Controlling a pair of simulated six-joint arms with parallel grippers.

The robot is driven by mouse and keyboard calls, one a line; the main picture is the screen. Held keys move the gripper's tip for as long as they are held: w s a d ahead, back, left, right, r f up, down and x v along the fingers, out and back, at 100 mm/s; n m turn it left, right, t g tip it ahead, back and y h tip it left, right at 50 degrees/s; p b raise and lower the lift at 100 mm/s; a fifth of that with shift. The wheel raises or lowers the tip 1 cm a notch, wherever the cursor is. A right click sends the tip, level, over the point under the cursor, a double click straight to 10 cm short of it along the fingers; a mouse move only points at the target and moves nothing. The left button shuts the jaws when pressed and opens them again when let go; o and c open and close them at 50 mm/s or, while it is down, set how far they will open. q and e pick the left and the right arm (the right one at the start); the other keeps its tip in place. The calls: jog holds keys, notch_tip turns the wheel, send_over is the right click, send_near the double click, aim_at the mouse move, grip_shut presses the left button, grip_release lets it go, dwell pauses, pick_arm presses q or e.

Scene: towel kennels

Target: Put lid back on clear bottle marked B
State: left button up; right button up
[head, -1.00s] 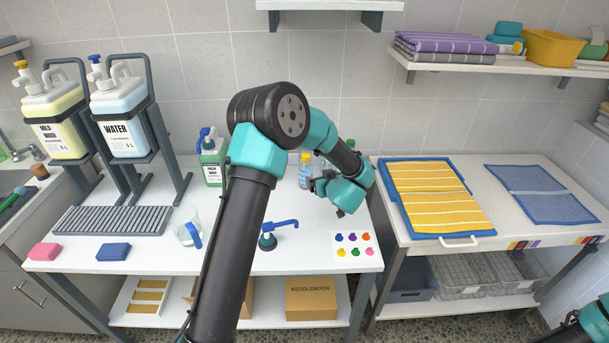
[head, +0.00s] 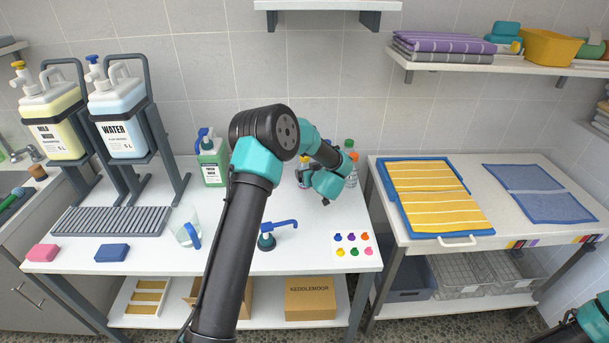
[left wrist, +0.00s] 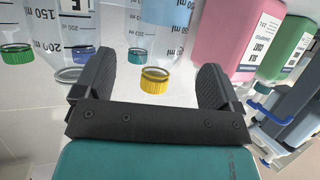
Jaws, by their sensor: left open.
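My left gripper (head: 308,181) is at the back of the white bench among the bottles and partly covers them. In the left wrist view its two fingers (left wrist: 153,76) are apart, with a yellow cap (left wrist: 155,83) in the gap; I cannot tell whether they touch it. That view looks inverted, with clear, millilitre-marked bottles (left wrist: 185,40) pointing cap-down. Other caps there are green (left wrist: 16,54), blue (left wrist: 82,54) and teal (left wrist: 137,55). In the head view, green (head: 349,143) and orange (head: 353,156) caps show behind my arm. No letter B is readable. My right gripper is out of view.
A green pump bottle (head: 212,163) stands at the back. A card of coloured dots (head: 352,245) lies front right. Pink (left wrist: 222,35) and green (left wrist: 287,50) bottles stand close to the fingers.

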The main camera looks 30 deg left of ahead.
aim_at(304, 168)
pick_arm(q)
jog(key=shift+w+a+f, duration=0.2)
jog(key=shift+w+a, duration=0.05)
jog(key=shift+a, duration=0.1)
jog(key=shift+x, duration=2.55)
jog(key=c, duration=1.1)
jog(key=shift+r, duration=0.15)
